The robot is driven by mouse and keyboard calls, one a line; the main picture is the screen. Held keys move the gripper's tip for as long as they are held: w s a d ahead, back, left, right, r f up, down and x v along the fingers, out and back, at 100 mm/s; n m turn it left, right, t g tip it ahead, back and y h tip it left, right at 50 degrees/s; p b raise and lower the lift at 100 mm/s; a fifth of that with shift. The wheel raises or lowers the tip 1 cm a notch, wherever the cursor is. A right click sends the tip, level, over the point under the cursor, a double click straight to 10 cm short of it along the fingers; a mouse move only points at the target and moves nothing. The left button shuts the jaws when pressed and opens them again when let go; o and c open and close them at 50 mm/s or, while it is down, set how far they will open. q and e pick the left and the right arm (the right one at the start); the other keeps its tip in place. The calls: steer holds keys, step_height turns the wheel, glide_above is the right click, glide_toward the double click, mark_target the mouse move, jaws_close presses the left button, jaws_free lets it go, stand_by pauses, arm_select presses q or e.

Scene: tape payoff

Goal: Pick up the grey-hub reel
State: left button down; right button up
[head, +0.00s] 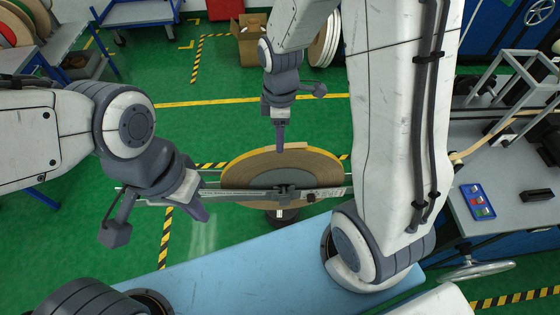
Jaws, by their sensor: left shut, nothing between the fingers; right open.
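A large brown reel (250,169) with a yellow rim is in the middle of the head view, mounted behind a long metal bar (235,195). My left gripper (203,214) is shut and empty, near the left part of the bar, left of the reel.
A grey bench (500,205) with a small blue tray (477,201) is at the right. Pale reels (325,42) stand beside a cardboard box (250,42) at the back. A rack of reels (18,28) is at far left. Green floor (225,120) lies open behind the bar.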

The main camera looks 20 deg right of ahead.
mark_target(283, 156)
steer(key=shift+w+d+f+n+p, duration=0.2)
steer(key=shift+d+f, duration=0.1)
steer(key=shift+d, duration=0.2)
steer(key=shift+w+d+f+n+p, duration=0.1)
steer(key=shift+w+d+f+n, duration=0.15)
steer(key=shift+d, duration=0.25)
step_height(283, 156, down, 4)
steer(key=shift+s+r, duration=0.1)
steer(key=shift+r, duration=0.05)
steer(key=shift+s+a+f+p, duration=0.15)
steer(key=shift+f+p, duration=0.4)
steer(key=shift+f, duration=0.65)
steer(key=shift+s+a+f+p, duration=0.1)
steer(key=shift+a+f+p, duration=0.15)
steer(key=shift+f+p, duration=0.6)
steer(key=shift+w+f, duration=0.1)
steer(key=shift+f, duration=0.8)
jaws_close()
arm_select(q)
step_height(283, 156, up, 4)
steer(key=shift+f, duration=0.1)
arm_select(e)
steer(key=shift+w+r, duration=0.1)
